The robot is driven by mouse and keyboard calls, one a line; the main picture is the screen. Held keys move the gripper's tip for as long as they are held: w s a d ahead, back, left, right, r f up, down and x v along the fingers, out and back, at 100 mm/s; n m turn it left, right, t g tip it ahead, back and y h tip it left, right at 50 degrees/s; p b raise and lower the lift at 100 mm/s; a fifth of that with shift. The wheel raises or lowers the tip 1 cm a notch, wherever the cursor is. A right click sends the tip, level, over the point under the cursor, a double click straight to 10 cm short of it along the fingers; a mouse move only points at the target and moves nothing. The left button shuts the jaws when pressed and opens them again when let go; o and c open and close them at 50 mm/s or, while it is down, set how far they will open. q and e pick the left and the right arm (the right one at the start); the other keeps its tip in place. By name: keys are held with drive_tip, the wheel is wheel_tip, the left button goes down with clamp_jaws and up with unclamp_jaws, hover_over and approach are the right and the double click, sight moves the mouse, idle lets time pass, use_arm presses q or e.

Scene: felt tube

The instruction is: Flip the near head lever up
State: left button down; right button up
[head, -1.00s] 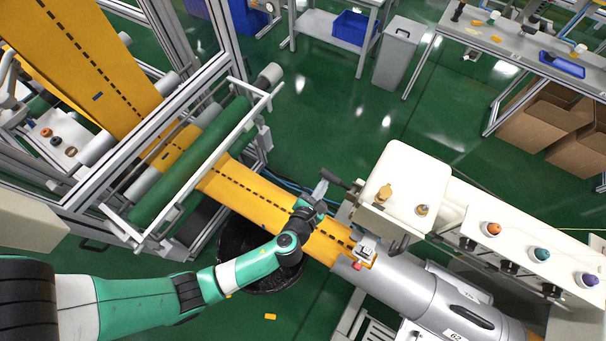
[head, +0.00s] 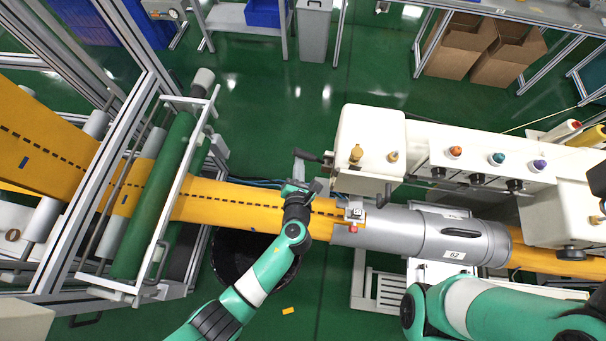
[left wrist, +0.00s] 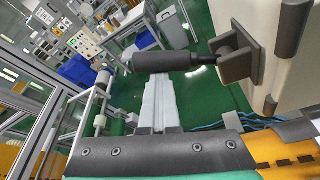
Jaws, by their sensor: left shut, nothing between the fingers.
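The near head lever (head: 311,156) is a black handle sticking out leftward from the left side of the white machine head (head: 368,140). In the left wrist view the lever (left wrist: 166,63) lies roughly level, its pivot bracket (left wrist: 240,58) fixed to the white head. My left gripper (head: 299,166) is shut and empty, over the yellow felt strip and close beside the lever. In the left wrist view its grey fingers (left wrist: 160,104) point up the picture, and their tips meet or pass behind the handle's outline. I cannot tell if they touch it. My right gripper is outside the views.
The yellow felt strip (head: 235,205) runs from the green roller (head: 155,200) into the grey tube (head: 440,236). A black bin (head: 245,258) stands below the strip. Colored knobs (head: 497,159) top the white housing. Green floor is free behind the strip.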

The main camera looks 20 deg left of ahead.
use_arm(q)
drive_tip(key=s, duration=0.9)
drive_tip(key=shift+s+d+f+p, duration=0.25)
drive_tip(key=shift+d+f+p, duration=0.05)
idle(0.4)
